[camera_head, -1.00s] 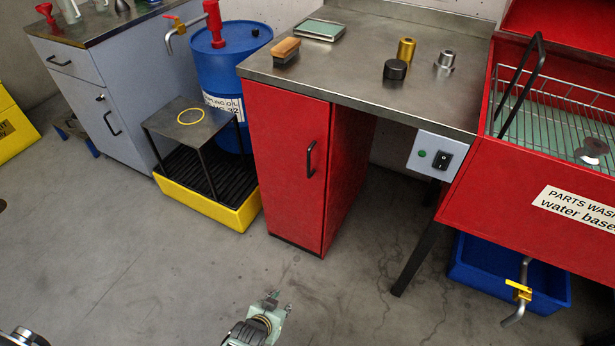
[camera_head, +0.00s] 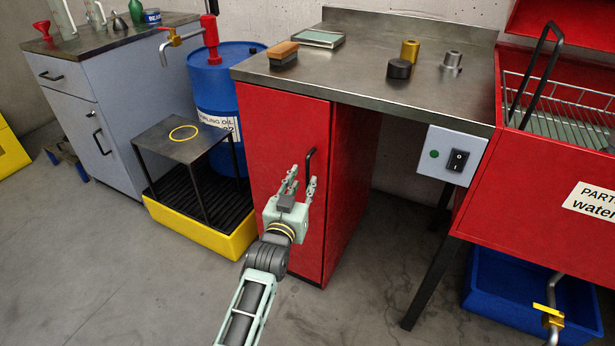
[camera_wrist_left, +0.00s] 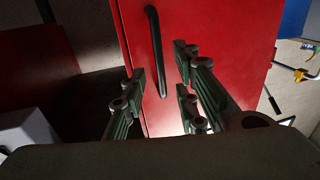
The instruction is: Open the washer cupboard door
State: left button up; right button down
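The washer cupboard is a red cabinet under a steel worktop, and its red door (camera_head: 282,150) is closed. A black vertical bar handle (camera_head: 309,170) sits near the door's right edge. My left gripper (camera_head: 301,184) is in front of the door at the handle's height, its fingers pointing at the door. In the left wrist view the handle (camera_wrist_left: 156,50) stands upright between the spread fingers (camera_wrist_left: 162,95), which are apart from each other and empty. I cannot tell whether they reach around the handle. My right gripper is not in view.
A yellow drip tray (camera_head: 205,236) with a small steel stand (camera_head: 182,138) and a blue drum (camera_head: 215,95) stand left of the cupboard. A red parts washer (camera_head: 545,170) is at the right, a blue bin (camera_head: 520,308) below it. The floor in front is clear.

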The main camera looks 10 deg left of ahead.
aim_at(307, 174)
pick_arm(q)
jog(key=w+b, duration=0.1)
jog(key=w, duration=0.4)
jog(key=shift+d, duration=0.2)
grip_shut()
dwell(0.4)
